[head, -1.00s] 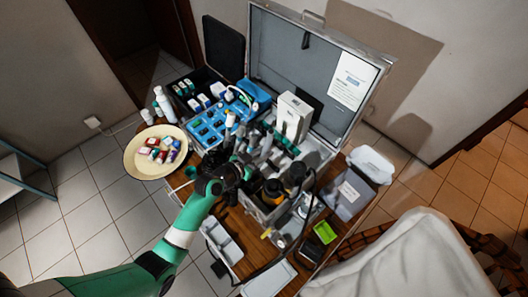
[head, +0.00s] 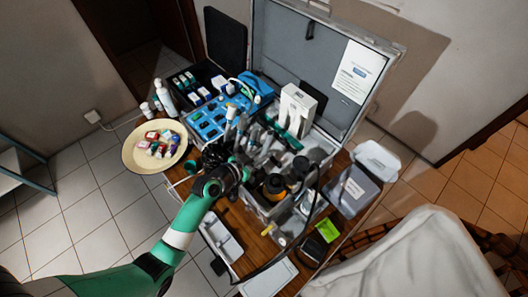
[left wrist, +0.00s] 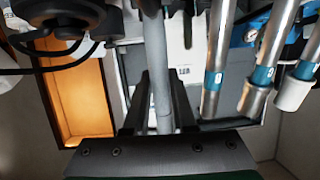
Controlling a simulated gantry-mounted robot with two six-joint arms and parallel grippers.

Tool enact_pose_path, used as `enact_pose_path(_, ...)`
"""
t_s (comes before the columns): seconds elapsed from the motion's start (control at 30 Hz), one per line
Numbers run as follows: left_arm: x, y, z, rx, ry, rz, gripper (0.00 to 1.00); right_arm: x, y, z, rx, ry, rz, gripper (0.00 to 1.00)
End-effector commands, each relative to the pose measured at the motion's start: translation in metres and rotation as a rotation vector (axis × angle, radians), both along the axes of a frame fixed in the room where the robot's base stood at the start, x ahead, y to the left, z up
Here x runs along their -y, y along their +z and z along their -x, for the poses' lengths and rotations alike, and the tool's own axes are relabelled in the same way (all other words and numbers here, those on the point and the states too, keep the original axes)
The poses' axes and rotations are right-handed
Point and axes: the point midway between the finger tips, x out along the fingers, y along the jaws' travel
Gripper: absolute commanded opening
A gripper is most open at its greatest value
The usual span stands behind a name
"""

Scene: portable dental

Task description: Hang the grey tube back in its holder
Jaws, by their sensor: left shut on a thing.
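My left gripper (left wrist: 160,108) is shut on the grey tube (left wrist: 158,66), which runs upright between its two dark fingers in the left wrist view. In the head view my left gripper (head: 238,163) is among the dental instruments in the open case, and the grey tube cannot be told apart there. Silver tubes with blue bands (left wrist: 215,75) hang to the right of the held tube in the left wrist view. Which holder slot belongs to the grey tube cannot be made out. My right gripper is not in view.
A cream plate (head: 136,158) with small boxes stands left of the case. A blue tray (head: 208,126) and a white box (head: 297,106) are behind the gripper. Dark round parts (left wrist: 65,20) and cables crowd the left wrist view's upper left.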

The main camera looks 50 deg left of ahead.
Motion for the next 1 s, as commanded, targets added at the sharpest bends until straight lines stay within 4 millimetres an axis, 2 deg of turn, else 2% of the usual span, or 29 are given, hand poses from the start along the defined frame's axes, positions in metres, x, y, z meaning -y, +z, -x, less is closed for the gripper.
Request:
enact_pose_path(0.43,0.0,-0.005,0.002,0.001,0.0,0.0,0.0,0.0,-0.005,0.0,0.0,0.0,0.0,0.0)
enact_pose_path(1.0,-0.001,-0.031,0.011,0.001,0.0,0.001,0.0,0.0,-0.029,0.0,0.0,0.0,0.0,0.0)
